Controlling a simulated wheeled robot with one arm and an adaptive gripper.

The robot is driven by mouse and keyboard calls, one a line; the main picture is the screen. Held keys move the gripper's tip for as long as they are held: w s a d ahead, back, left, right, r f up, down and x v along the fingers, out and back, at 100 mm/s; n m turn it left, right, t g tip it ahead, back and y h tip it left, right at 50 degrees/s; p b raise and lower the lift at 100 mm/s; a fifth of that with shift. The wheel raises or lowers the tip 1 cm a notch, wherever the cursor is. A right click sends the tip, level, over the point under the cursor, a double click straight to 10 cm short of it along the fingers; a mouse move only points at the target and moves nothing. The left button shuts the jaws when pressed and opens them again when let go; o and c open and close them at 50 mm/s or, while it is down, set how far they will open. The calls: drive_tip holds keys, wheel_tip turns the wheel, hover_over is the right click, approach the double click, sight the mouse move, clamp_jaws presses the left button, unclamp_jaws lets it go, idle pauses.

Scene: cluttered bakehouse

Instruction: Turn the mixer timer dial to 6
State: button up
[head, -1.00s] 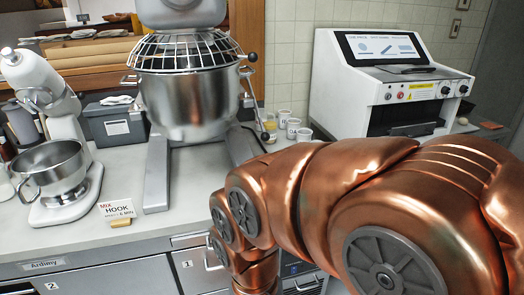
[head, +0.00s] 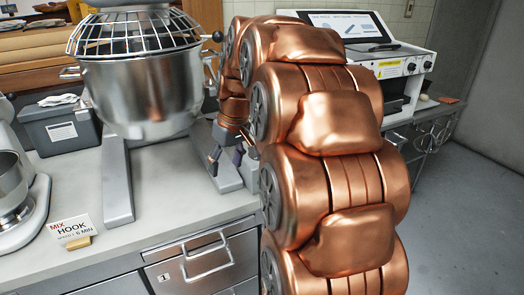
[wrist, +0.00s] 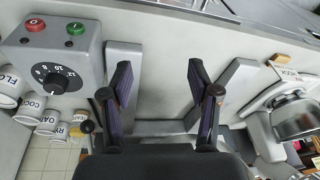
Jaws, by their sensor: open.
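The timer dial (wrist: 57,79) is a black knob on a grey control box (wrist: 88,48), at the left of the wrist view. White numbers ring it; I cannot tell where its pointer stands. A red button (wrist: 36,25) and a green button (wrist: 75,29) sit on the same box. In the head view the dial is not visible. The mixer bowl (head: 140,97) is steel under a wire guard. My gripper (wrist: 160,68) is open and empty, apart from the dial and to its right in the wrist view. In the head view my gripper (head: 226,160) hangs by the mixer's base.
A card (head: 72,228) reads "MIX HOOK" and "6 MIN". A smaller white mixer (head: 35,215) stands at the left edge. A grey bin (head: 60,125) is behind. Labelled tubs (wrist: 47,122) crowd below the control box. Bare counter (head: 165,205) lies in front of the mixer.

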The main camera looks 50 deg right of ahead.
drive_tip(key=w+d+r+t+h+b, duration=0.1)
drive_tip(key=w+d+r+t, duration=0.1)
drive_tip(key=d, duration=1.6)
drive_tip(key=shift+m, duration=0.3)
drive_tip(key=shift+p+x, duration=0.45)
drive_tip(key=shift+x, duration=3.55)
drive_tip(key=c, duration=1.2)
drive_tip(key=shift+o, duration=0.2)
drive_tip(key=shift+h, duration=0.3)
